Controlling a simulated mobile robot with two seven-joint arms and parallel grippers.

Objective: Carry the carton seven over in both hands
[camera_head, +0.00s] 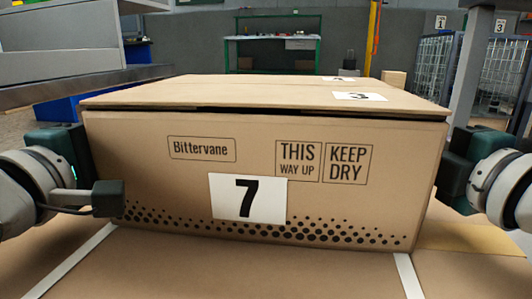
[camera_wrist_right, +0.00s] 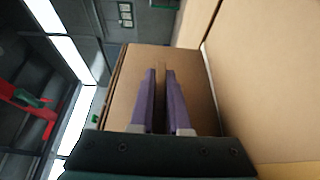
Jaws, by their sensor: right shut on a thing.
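Carton seven (camera_head: 330,208) is a brown box with "Bittervane", "THIS WAY UP", "KEEP DRY" and a white 7 label. It fills the middle of the head view, roughly level, between my two grippers. My left gripper (camera_head: 100,185) is at its left end; its fingertips are hidden, so its opening does not show. My right gripper (camera_head: 450,175) is at its right end. In the right wrist view, its purple fingers (camera_wrist_right: 161,100) lie close together against the carton's end face (camera_wrist_right: 195,90), shut on the carton. Whether its bottom touches the cardboard beneath cannot be told.
A cardboard surface (camera_head: 200,270) with white strips lies below the carton. Wire cages (camera_head: 500,75) stand at the back right, with a yellow post (camera_head: 373,35) left of them. A green-framed bench (camera_head: 272,42) stands at the back. A grey metal structure (camera_head: 60,40) is at the left.

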